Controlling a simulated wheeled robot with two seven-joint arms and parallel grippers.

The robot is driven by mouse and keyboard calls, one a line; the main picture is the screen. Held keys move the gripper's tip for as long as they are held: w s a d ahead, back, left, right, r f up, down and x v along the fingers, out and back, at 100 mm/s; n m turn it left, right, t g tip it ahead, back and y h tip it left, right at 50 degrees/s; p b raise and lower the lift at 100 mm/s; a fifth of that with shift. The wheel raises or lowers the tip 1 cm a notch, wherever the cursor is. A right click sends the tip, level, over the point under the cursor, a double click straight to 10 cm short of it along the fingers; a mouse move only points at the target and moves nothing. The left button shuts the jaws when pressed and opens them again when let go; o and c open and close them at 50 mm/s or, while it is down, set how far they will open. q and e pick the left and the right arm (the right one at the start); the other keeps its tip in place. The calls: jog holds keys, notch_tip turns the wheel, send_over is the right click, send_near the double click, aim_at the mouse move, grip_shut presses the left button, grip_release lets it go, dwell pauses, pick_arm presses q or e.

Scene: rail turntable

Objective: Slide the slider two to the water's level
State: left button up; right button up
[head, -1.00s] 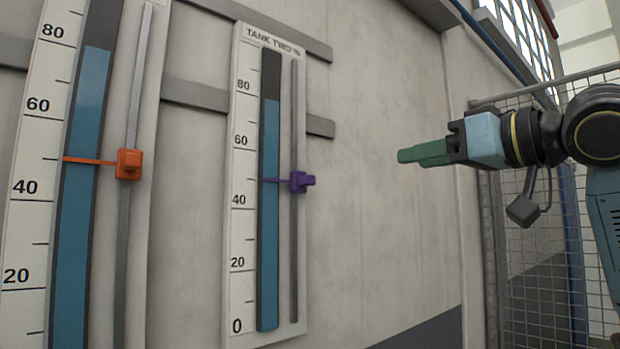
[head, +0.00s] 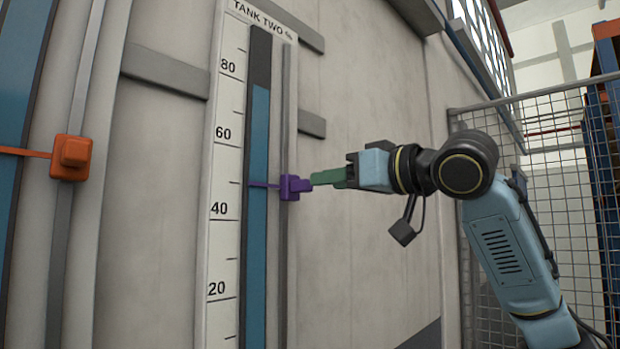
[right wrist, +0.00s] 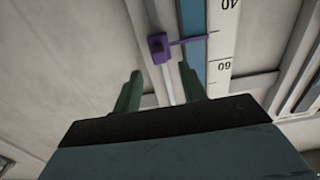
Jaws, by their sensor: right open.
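The purple slider (head: 293,187) sits on the vertical rail of the gauge marked TANK TWO (head: 228,150). Its pointer is at about the middle mark between 40 and 60. The blue water column (head: 259,130) ends a little below 80, well above the pointer. My right gripper (head: 328,178), with green fingers, is just right of the slider at about its height. In the right wrist view the slider (right wrist: 159,48) shows just beyond the tips of the open fingers (right wrist: 160,78), lined up with the gap between them. Contact cannot be told. My left gripper is out of view.
Another gauge with an orange slider (head: 72,158) stands to the left on the same wall. Grey horizontal bars (head: 165,72) cross the wall behind the gauges. A wire mesh fence (head: 560,170) is at the right. The wall between gauge and fence is bare.

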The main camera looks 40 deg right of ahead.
aim_at(298, 187)
jog(key=w, duration=0.2)
jog(key=w+p, duration=0.1)
jog(key=w, duration=0.3)
jog(key=shift+a, duration=0.25)
jog(key=shift+s, duration=0.1)
jog(key=shift+c, duration=0.5)
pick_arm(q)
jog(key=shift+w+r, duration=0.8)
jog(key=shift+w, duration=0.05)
pick_arm(e)
grip_shut()
